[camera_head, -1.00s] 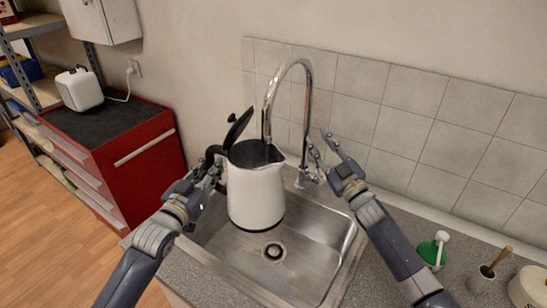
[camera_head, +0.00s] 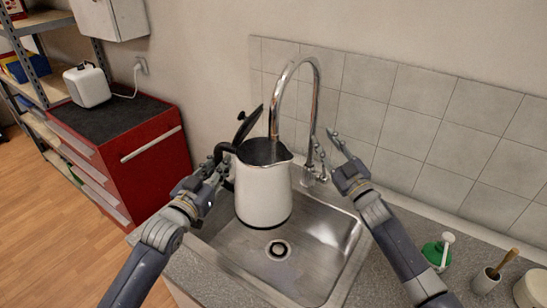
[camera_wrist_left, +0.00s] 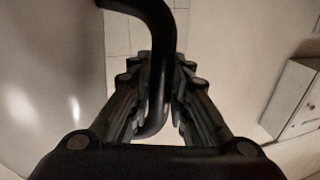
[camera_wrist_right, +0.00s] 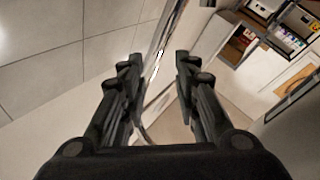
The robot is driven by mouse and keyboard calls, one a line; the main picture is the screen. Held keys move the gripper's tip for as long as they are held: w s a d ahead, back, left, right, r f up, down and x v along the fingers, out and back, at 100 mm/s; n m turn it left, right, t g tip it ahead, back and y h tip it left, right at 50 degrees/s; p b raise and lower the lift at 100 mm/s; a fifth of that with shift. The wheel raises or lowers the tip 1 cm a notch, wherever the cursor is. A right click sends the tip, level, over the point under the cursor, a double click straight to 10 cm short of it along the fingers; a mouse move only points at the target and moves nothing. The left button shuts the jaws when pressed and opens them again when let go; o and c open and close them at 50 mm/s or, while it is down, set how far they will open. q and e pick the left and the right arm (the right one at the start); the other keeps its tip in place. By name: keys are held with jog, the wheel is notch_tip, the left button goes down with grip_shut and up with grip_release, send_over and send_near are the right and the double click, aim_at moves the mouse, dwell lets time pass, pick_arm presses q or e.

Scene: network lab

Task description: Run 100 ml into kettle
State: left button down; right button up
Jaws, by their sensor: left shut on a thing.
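The white kettle (camera_head: 263,195) is held upright over the sink, its dark lid (camera_head: 248,124) swung open. My left gripper (camera_head: 222,163) is shut on its black handle (camera_head: 226,152); the handle runs between the fingers in the left wrist view (camera_wrist_left: 160,50). The chrome tap (camera_head: 305,60) arches over, with its spout end at the kettle's open mouth. I cannot tell whether water runs, and the water level inside is not readable. My right gripper (camera_head: 325,141) is open beside the tap's upright, above the tap base (camera_head: 308,176). In the right wrist view the tap pipe (camera_wrist_right: 160,60) shows between the fingers.
The steel sink (camera_head: 325,255) lies under the kettle. A green-and-white bottle (camera_head: 436,252) and a pot with a wooden-handled brush (camera_head: 485,281) stand on the right counter. A tiled wall (camera_head: 420,110) is behind. A red cabinet (camera_head: 150,150) stands left.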

pick_arm(q)
jog(key=shift+r, duration=0.35)
dwell(0.3)
